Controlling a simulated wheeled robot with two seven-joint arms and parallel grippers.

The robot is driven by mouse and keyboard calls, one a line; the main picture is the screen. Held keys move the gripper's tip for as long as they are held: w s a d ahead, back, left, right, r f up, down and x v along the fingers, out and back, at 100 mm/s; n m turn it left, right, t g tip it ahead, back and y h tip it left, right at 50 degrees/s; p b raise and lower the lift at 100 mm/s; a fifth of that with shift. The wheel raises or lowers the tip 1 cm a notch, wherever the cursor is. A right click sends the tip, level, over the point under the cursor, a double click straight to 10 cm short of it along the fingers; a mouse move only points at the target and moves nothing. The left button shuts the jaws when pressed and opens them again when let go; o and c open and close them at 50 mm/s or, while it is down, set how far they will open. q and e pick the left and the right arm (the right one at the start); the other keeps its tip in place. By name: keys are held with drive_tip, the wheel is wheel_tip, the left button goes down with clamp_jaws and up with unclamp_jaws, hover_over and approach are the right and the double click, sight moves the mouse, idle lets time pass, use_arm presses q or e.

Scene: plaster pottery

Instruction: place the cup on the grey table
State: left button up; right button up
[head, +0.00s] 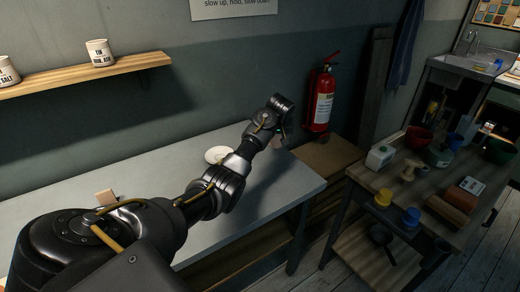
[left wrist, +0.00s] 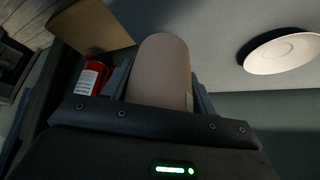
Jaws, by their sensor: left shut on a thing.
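My left gripper (left wrist: 160,88) is shut on a cup (left wrist: 160,65), a plain pinkish-beige round-ended form seen between the fingers in the left wrist view. In the head view my left arm reaches over the grey table (head: 75,215) toward its far right end. There the wrist hides nearly all of the cup and the fingers, so I cannot tell whether the cup touches anything. A white plate (head: 216,154) lies on the grey table, left of the wrist; it also shows in the left wrist view (left wrist: 282,53), apart from the cup. My right gripper is not in view.
A beige block (head: 106,197) lies on the table near my arm. A red fire extinguisher (head: 321,98) hangs on the wall past the table's right end. A wooden workbench (head: 385,170) with bottles and bowls stands right. A shelf (head: 75,76) holds labelled pots.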

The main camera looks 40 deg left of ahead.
use_arm(q)
drive_tip(key=s+a+f, duration=0.1)
drive_tip(key=a+f, duration=0.1)
drive_tip(key=f, duration=0.1)
drive_tip(key=s+a+f+p, duration=0.1)
drive_tip(key=f, duration=0.1)
drive_tip(key=shift+s+a+f, duration=0.2)
drive_tip(key=shift+s+a, duration=0.15)
drive_tip(key=f, duration=0.2)
drive_tip(key=f+p, duration=0.1)
drive_tip(key=shift+s+a, duration=0.2)
drive_tip(key=shift+a, duration=0.05)
drive_tip(key=shift+f, duration=0.35)
drive_tip(key=shift+f, duration=0.1)
drive_tip(key=o, duration=1)
drive_tip(key=shift+o, duration=0.2)
drive_tip(key=shift+d+r, duration=0.15)
drive_tip(key=shift+r, duration=0.2)
drive_tip(key=v, duration=1.1)
drive_tip(key=shift+r, duration=0.25)
